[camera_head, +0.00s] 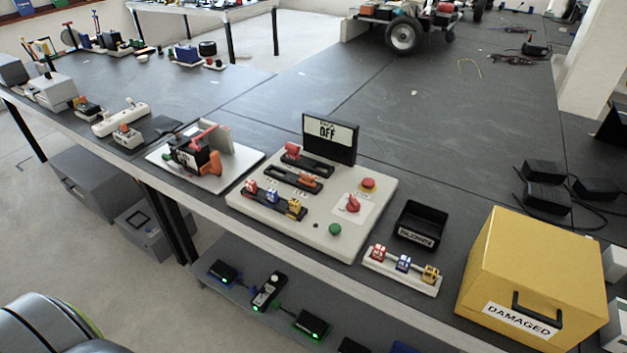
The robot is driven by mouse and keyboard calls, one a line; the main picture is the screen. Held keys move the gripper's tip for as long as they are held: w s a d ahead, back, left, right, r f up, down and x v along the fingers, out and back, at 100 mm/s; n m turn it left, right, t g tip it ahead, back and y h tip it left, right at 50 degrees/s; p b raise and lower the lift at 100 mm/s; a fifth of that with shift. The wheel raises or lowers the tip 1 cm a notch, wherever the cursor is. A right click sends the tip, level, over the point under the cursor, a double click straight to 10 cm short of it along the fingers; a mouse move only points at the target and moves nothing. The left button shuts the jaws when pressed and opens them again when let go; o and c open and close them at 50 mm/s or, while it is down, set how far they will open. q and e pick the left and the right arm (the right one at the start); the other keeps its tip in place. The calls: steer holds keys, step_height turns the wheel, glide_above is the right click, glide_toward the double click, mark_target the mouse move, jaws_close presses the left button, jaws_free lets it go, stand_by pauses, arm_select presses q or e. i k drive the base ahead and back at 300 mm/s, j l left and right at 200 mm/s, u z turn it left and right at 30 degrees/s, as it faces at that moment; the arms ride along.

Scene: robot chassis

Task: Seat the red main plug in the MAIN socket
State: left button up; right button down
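A white control panel (318,231) lies on the dark bench. On it are two black elongated holders. A red block (291,152) is at the left end of the upper holder (312,165), and an orange block (307,180) is on the lower holder (284,180). The red block may be the main plug; I cannot tell how deep it sits. Socket labels are too small to read, so I cannot tell which is MAIN. A black display (331,138) behind reads OFF. Neither of my grippers is in view.
The panel also has a red knob (353,204) and a green button (335,230). A white tray (213,177) with a black device is left. A small coloured-block rack (402,275), a black bin (421,219) and a yellow DAMAGED box (534,266) are right.

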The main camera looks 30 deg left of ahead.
mark_target(328, 152)
steer(key=z, duration=0.25)
steer(key=j+z, duration=0.3)
steer(key=j, duration=0.2)
steer(key=k+j+z, duration=0.1)
steer(key=j+z, duration=0.2)
steer(key=j, duration=0.15)
steer(key=k+j+z, duration=0.1)
steer(key=j+z, duration=0.15)
steer(key=j, duration=0.25)
